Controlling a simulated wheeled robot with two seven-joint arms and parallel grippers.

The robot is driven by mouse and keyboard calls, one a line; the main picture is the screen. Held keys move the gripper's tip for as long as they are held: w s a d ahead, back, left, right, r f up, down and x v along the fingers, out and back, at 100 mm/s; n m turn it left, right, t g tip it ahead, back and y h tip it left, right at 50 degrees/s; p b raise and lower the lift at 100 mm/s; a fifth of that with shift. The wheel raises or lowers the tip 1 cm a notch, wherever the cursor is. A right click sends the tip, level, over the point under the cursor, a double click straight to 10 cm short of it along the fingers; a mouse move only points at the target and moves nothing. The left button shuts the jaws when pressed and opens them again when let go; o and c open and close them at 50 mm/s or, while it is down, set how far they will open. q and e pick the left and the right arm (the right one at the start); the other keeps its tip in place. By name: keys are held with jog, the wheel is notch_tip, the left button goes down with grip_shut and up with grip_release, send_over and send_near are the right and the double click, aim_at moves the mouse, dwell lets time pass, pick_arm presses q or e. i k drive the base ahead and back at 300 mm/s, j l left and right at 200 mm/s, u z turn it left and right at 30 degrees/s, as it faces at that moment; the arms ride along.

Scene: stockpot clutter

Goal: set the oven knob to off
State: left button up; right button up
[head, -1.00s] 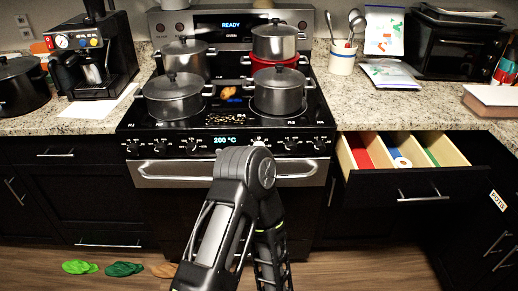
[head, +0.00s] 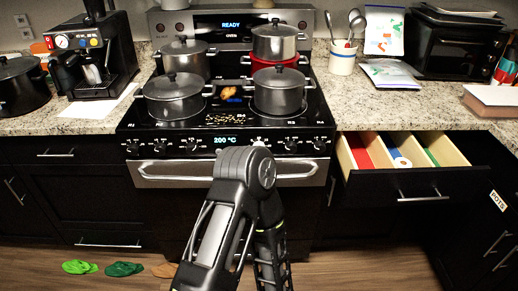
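The stove's front panel carries a row of knobs and a small display (head: 229,140) reading 200 °C. A knob just right of the display (head: 258,141) sits directly behind the top of my arm and is partly covered; I cannot read its setting. Other knobs line the panel to the left (head: 161,148) and right (head: 291,146). The rear oven panel (head: 231,24) reads READY. One of my arms stands in front of the oven, its bent joint over the panel's lower edge. Neither gripper shows; I cannot see whether one is hidden behind that arm.
Several lidded pots, including a front left one (head: 174,95) and a front right one (head: 279,90), stand on the cooktop. An open drawer (head: 402,165) juts out at the right. The oven door handle (head: 160,173) crosses the front. Green slippers (head: 124,269) lie on the floor.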

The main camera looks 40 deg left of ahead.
aim_at(192, 148)
jog(key=u, duration=1.55)
